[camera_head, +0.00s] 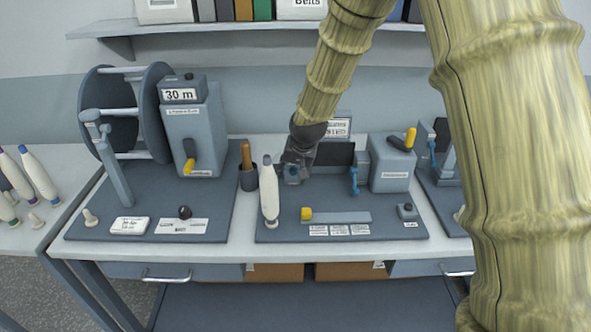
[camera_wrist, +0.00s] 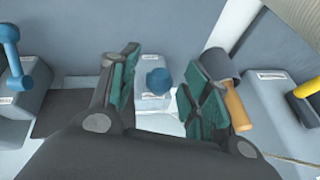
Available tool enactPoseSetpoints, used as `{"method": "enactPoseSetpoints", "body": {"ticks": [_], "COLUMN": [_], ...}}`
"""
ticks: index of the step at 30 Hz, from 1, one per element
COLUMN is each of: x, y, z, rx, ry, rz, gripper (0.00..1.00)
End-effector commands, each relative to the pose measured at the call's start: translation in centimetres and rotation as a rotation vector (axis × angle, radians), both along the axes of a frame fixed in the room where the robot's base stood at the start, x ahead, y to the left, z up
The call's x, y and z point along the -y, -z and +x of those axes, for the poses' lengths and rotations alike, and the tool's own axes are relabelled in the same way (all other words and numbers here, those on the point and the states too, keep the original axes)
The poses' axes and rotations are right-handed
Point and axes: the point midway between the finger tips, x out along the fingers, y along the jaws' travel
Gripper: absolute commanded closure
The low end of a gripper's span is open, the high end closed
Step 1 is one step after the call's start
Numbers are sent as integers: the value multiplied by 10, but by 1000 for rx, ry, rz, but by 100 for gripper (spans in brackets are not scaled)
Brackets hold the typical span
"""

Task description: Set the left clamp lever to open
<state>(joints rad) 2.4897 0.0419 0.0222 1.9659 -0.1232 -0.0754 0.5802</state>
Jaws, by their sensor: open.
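The left clamp lever (camera_head: 291,171) is blue and sits on a small grey block behind the white bobbin, partly covered by my gripper in the head view. In the wrist view the blue lever (camera_wrist: 158,80) is seen nearly end-on, between my fingers and apart from both. My gripper (camera_head: 293,165) is open and points down at it; its green-padded fingers (camera_wrist: 160,88) stand on either side. I cannot tell the lever's exact setting. The other blue clamp lever (camera_head: 354,178) stands further right; it shows at the wrist view's left edge (camera_wrist: 12,50).
A white bobbin (camera_head: 269,195) stands close to my gripper. A cup (camera_head: 248,180) holds a wooden-handled tool (camera_wrist: 238,108), near one finger in the wrist view. A yellow-knobbed slider (camera_head: 306,214) lies in front; a grey box with a yellow lever (camera_head: 392,168) stands right.

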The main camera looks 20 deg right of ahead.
Motion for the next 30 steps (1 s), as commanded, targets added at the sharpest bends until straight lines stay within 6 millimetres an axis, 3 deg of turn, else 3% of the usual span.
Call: {"method": "enactPoseSetpoints", "body": {"ticks": [14, 22, 30], "x": [1, 1, 5], "y": [7, 6, 8], "z": [3, 3, 2], "rx": [1, 1, 6], "ry": [1, 2, 6], "rz": [0, 0, -2], "gripper": [53, 100, 100]}}
